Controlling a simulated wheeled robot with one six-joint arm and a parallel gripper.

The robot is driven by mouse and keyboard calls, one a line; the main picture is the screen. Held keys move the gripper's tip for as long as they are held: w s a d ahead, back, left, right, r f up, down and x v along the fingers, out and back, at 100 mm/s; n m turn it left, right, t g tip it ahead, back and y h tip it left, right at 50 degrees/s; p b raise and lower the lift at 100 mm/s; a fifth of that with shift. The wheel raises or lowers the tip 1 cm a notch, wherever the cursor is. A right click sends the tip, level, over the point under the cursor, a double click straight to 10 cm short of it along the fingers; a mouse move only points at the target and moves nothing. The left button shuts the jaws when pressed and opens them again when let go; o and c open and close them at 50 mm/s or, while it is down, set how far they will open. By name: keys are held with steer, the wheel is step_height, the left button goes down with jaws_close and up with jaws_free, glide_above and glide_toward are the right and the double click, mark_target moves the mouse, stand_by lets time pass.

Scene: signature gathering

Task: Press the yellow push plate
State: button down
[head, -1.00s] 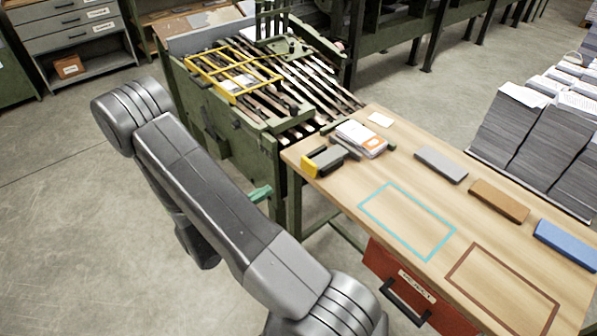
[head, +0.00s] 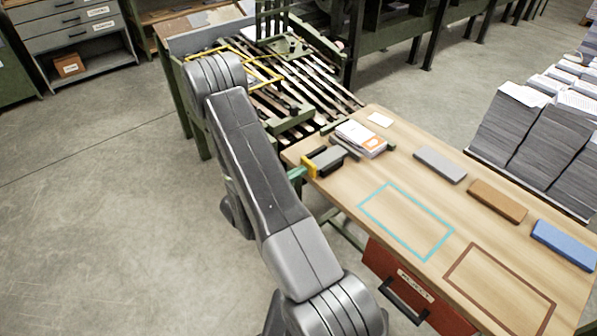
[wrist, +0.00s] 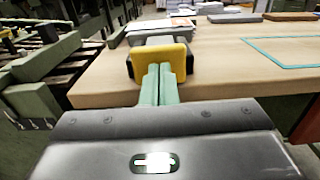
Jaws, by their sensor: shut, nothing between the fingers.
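The yellow push plate (head: 309,168) is on the near left corner of the wooden table, at the end of a dark grey block (head: 329,158). In the wrist view the yellow plate (wrist: 160,56) is upright, straight ahead. My gripper (head: 299,173) has its teal fingers shut together with nothing between them. In the wrist view the fingertips of my gripper (wrist: 159,72) overlap the lower middle of the plate's face. They look to be at or against it; exact contact is hard to tell. A paper stack (head: 360,136) with an orange mark lies beyond the block.
The wooden table (head: 400,172) also bears a teal outline (head: 408,222), a brown outline, and grey (head: 440,165), brown (head: 497,201) and blue (head: 564,244) blocks. A red drawer (head: 385,262) is below its front. A green slatted machine stands at the left.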

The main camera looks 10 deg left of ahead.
mark_target(307, 166)
steer(key=shift+w+d, duration=0.15)
steer(key=b+x, duration=0.1)
steer(key=x, duration=0.2)
steer(key=shift+w+d, duration=0.1)
steer(key=shift+w+r, duration=0.1)
steer(key=shift+w, duration=0.05)
steer(key=shift+r, duration=0.1)
stand_by(0.4)
